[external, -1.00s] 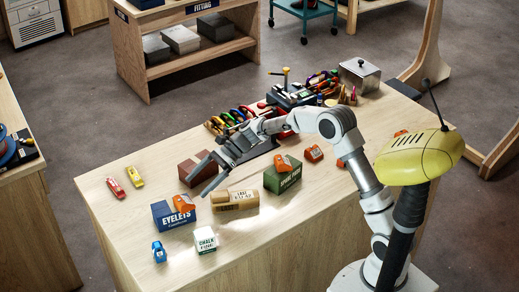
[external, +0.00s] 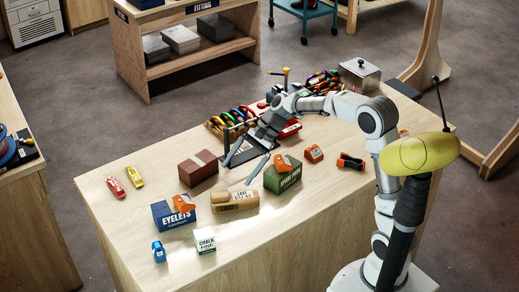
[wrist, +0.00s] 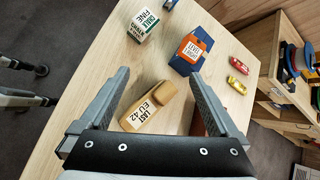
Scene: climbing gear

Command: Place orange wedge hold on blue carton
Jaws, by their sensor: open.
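The blue carton (external: 174,220), lettered EYELETS, stands near the front left of the table. An orange wedge hold (external: 184,203) rests on its top; the carton (wrist: 181,66) and this hold (wrist: 197,41) also show in the wrist view, ahead of my fingers. A second orange wedge hold (external: 284,163) is on the green carton (external: 284,180). A third (external: 313,153) lies on the table to the right of it. My gripper (external: 240,173) is open and empty, above the table behind the tan LAST box, to the right of the blue carton and apart from it.
The tan LAST box (external: 235,201) lies between the blue and green cartons, with a brown box (external: 198,169) behind. A white CHALK box (external: 205,241) and a blue item (external: 158,252) are in front. Red (external: 115,187) and yellow (external: 135,177) pieces lie at left. Carabiners crowd the back.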

